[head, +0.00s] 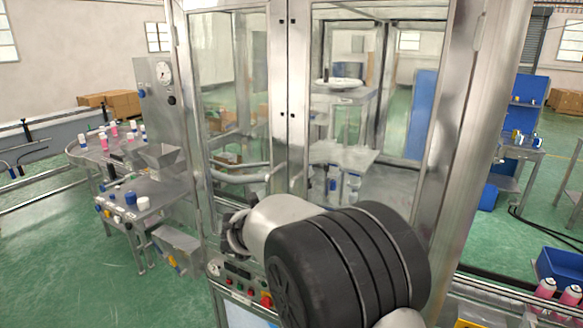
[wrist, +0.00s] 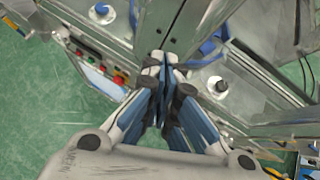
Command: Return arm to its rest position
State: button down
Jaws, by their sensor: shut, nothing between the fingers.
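My gripper (wrist: 166,66) shows in the wrist view with its two fingers closed together and nothing between them. It is over the front of a metal-framed machine cabinet (wrist: 190,30). In the head view my arm's black and silver links fill the lower middle, in front of the glass-doored cabinet (head: 298,100).
A control panel (head: 240,285) with coloured buttons sits low on the cabinet; it also shows in the wrist view (wrist: 95,60). A side table (head: 150,200) with small parts stands left. A blue bin (head: 560,268) and pink cans (head: 545,288) are at right. Green floor is open at left.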

notch_tip(320, 180, up, 9)
jog(key=s+d+n+t+y+b, duration=0.1)
jog(key=d+n+t+y+b, duration=0.15)
jog(key=n, duration=0.55)
jog(key=s+d+r+n+g+y+b, duration=0.15)
jog(key=s+r+n+y, duration=0.3)
jog(key=s+n, duration=0.7)
jog(key=s+d+f+n+g+h+b, duration=0.1)
jog(key=s+d+f+n, duration=0.4)
jog(key=s, duration=0.5)
jog(key=s+d+f+n+g+h+b, duration=0.1)
jog(key=s+d+f+n, duration=0.4)
jog(key=s, duration=0.5)
jog(key=s+d+f+n+g+h+b, duration=0.1)
jog(key=s+d+f+n+g, duration=0.3)
jog(key=s, duration=0.6)
jog(key=d+f+n+h, duration=0.1)
jog(key=d+n, duration=0.1)
jog(key=n, duration=0.1)
jog(key=shift+s+d+f+n+h, duration=0.2)
jog(key=shift+s+d+n+h, duration=0.05)
jog(key=shift+s+n+h, duration=0.15)
